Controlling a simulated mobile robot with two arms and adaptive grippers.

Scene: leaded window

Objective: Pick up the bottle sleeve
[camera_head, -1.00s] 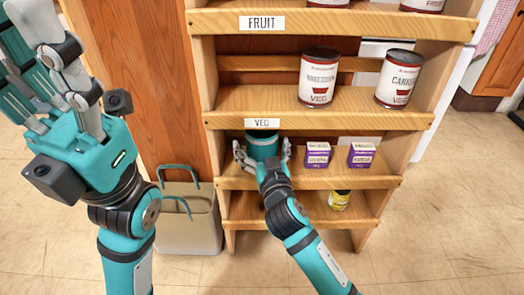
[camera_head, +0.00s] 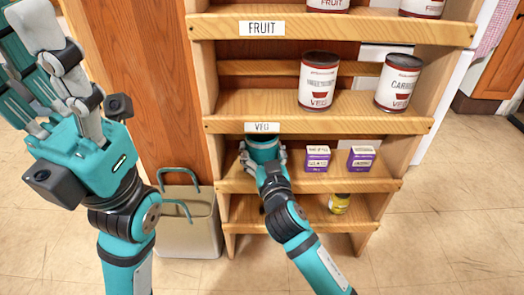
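The bottle sleeve (camera_head: 262,150) appears to be the teal, round piece standing upright at the left of the shelf under the VEG label. My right gripper (camera_head: 264,162) reaches in from the front, with its grey fingers closed against the left and right sides of the sleeve. The gripper and wrist hide the sleeve's lower part, and the shelf edge above covers part of its top. My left gripper (camera_head: 62,75) is raised at the upper left, away from the shelves and empty, with its grey fingers pointing up and apart.
Two purple boxes (camera_head: 317,158) (camera_head: 361,158) stand to the right on the same shelf. Cans (camera_head: 318,82) (camera_head: 397,82) stand on the shelf above. A yellow jar (camera_head: 339,203) is on the lowest shelf. A beige bag (camera_head: 188,225) stands on the floor left of the shelves.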

